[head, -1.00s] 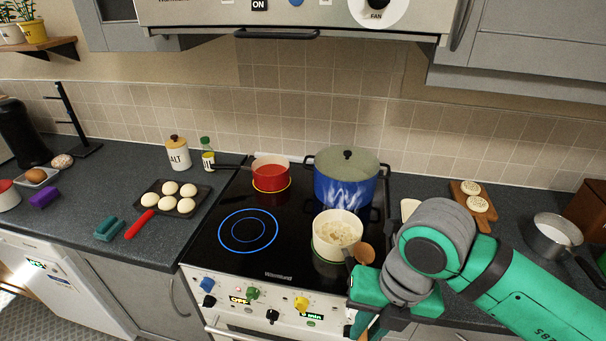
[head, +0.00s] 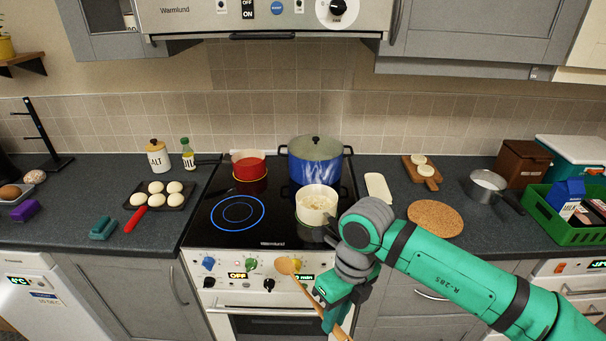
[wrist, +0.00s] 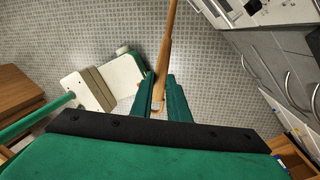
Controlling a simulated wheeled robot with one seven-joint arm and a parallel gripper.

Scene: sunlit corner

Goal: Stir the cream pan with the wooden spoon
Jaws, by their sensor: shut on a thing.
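The cream pan (head: 316,203) stands on the front right of the black hob, with pale, lumpy contents inside. Its dark handle points toward the front right, partly behind my arm. My gripper (head: 334,314) is shut on the wooden spoon (head: 288,267) by its handle, in front of the oven and lower than the pan. The spoon is tilted, its bowl up and left before the control panel, apart from the pan. In the wrist view, the spoon's handle (wrist: 167,50) runs up between the two green fingers (wrist: 160,101), over the floor.
A steaming blue pot (head: 315,163) and a red saucepan (head: 249,167) stand at the back of the hob. The front left ring (head: 237,213) glows blue and is bare. A white spoon rest (head: 379,188) and a round cork mat (head: 435,217) lie right of the hob.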

